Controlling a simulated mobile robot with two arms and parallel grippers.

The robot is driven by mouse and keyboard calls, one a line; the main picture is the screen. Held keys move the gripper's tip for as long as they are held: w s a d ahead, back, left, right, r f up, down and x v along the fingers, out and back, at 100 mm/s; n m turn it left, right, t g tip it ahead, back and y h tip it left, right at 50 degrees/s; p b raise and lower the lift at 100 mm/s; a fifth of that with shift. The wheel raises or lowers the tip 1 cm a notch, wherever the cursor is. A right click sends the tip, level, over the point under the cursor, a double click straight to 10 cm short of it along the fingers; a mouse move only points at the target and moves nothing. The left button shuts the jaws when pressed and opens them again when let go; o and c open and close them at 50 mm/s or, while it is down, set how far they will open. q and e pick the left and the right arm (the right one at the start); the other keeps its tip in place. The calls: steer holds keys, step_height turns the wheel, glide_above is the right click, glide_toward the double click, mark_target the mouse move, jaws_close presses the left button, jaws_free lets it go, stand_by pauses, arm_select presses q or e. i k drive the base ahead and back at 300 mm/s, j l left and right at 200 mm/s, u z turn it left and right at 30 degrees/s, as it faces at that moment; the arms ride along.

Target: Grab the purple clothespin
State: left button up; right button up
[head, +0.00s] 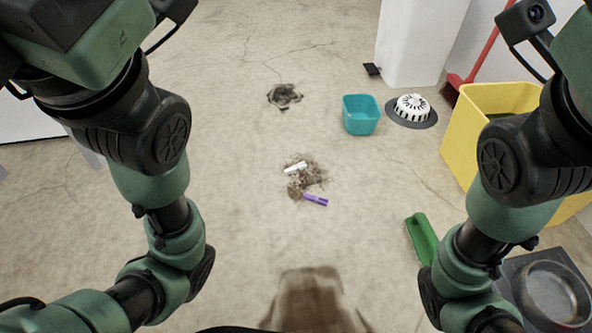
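The purple clothespin (316,200) lies on the floor near the middle of the head view, at the lower right edge of a small pile of debris (308,181). A white piece (295,168), perhaps another clothespin, lies on the pile just above it. My two arms come in from the left and right sides, well apart from the clothespin. Neither gripper shows in the view. Nothing covers the purple clothespin.
A teal bin (361,116) and a white domed vent (411,108) stand beyond the pile to the right. A yellow bin (462,135), a green object (422,239) and a grey tray (520,272) are at right. A hole (285,96) breaks the floor farther back. Floor around the pile is clear.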

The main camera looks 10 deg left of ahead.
mark_target(323, 202)
steer(key=i+j+z, duration=0.15)
steer(key=i, duration=0.3)
steer(key=i+j+z, duration=0.2)
steer(key=i, duration=0.25)
steer(key=i+j+z, duration=0.15)
steer(key=i+j, duration=0.15)
steer(key=k+j, duration=0.1)
steer(key=k, duration=0.2)
steer(key=k+j, duration=0.1)
steer(key=k, duration=0.25)
steer(key=i+l, duration=0.1)
steer(key=i, duration=0.3)
steer(key=i+l, duration=0.1)
steer(key=i, duration=0.3)
steer(key=k, duration=0.15)
